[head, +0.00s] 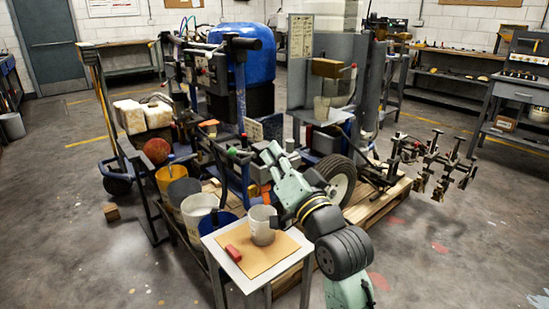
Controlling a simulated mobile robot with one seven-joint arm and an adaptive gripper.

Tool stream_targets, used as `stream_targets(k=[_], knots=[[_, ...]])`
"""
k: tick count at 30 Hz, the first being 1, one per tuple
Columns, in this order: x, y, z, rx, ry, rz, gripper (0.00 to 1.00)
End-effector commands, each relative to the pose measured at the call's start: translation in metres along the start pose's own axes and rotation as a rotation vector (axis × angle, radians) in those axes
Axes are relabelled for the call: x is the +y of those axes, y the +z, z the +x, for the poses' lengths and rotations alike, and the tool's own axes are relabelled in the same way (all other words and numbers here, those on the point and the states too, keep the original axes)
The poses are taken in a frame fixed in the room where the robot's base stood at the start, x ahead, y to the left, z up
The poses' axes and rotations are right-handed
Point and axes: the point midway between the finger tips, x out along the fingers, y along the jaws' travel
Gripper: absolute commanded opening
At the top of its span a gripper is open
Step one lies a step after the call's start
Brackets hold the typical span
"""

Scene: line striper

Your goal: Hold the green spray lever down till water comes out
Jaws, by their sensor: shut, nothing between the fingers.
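A small green part (232,151), which looks like the spray lever, shows on the handle side of the line striper (240,65), near the upright bars. My arm reaches up from the lower right toward this spot. My gripper (243,157) is small and dark at the arm's far end, close to the green part. It is shut with nothing held. I cannot tell whether it touches the lever or whether the lever is pressed. No water can be made out.
A small table (218,243) in front bears a pale mug (262,225) and a red block (233,253), below my arm. Buckets, including a yellow one (172,181), stand left of it. A wheel (342,178) and a pallet (390,207) lie right.

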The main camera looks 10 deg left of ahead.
Motion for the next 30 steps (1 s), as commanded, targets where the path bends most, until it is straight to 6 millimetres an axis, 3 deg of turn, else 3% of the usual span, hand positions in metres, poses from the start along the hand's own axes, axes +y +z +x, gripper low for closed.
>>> stream_targets(k=[3,9,12,18,30], knots=[[-0.003,-0.003,0.029,-0.003,-0.001,-0.002,0.0],[-0.002,0.001,0.068,-0.004,0.0,-0.002,0.0],[-0.001,0.02,0.069,-0.003,0.0,0.001,0.0],[0.0,0.036,0.072,-0.001,0.001,-0.001,0.0],[0.0,0.039,0.072,0.0,0.0,-0.002,0.0]])
